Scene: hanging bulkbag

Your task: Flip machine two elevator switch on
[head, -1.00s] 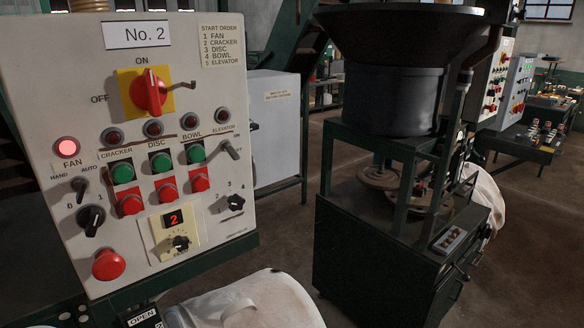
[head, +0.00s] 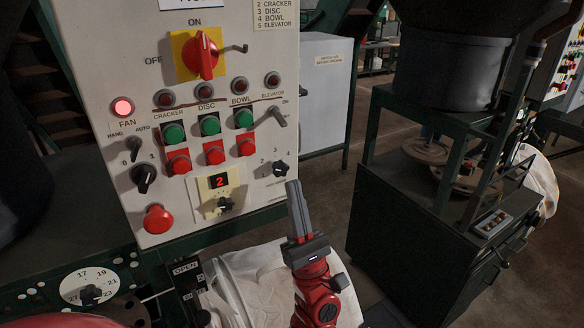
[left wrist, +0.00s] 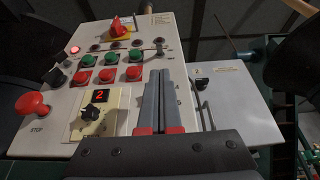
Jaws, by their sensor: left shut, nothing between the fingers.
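The No. 2 control panel (head: 110,60) fills the left half of the head view. Its elevator switch (head: 279,116) is a grey lever near the panel's right edge, under the ELEVATOR label, between ON and OFF marks. The switch also shows in the left wrist view (left wrist: 158,48), just beyond the fingertips. My left gripper (head: 293,186) is below the switch, pointing up, with its fingers shut together and empty. In the left wrist view its fingers (left wrist: 166,75) cover part of the panel's lower right. The gripper looks apart from the switch. My right gripper is not in view.
The panel also carries a red rotary switch (head: 207,55), green and red buttons, a black selector (head: 280,169) and a red stop button (head: 158,219). A white bag (head: 262,275) hangs below. A dark machine (head: 440,220) stands to the right.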

